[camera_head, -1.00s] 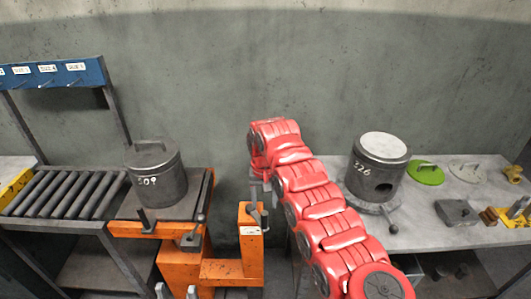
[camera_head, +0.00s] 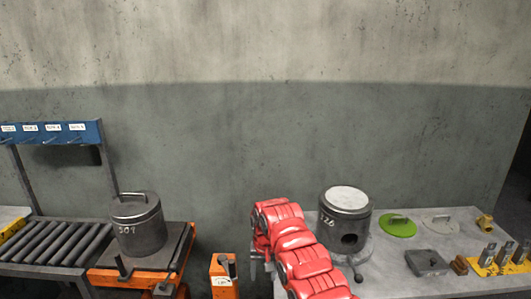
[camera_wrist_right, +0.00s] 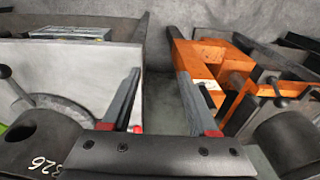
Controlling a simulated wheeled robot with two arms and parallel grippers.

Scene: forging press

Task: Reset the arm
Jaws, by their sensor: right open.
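My right arm (camera_head: 295,245) is red and folded at the bottom centre of the head view, just left of the dark cylinder marked 326 (camera_head: 345,222). Its gripper is mostly hidden under the arm there. In the right wrist view my right gripper (camera_wrist_right: 158,85) is open, its two grey fingers apart with nothing between them. It hangs between the grey table and the orange stand. My left gripper is not in view.
At left, a lidded pot (camera_head: 138,228) sits on an orange stand (camera_head: 130,278) beside a roller rack (camera_head: 45,243). Above is bare wall.

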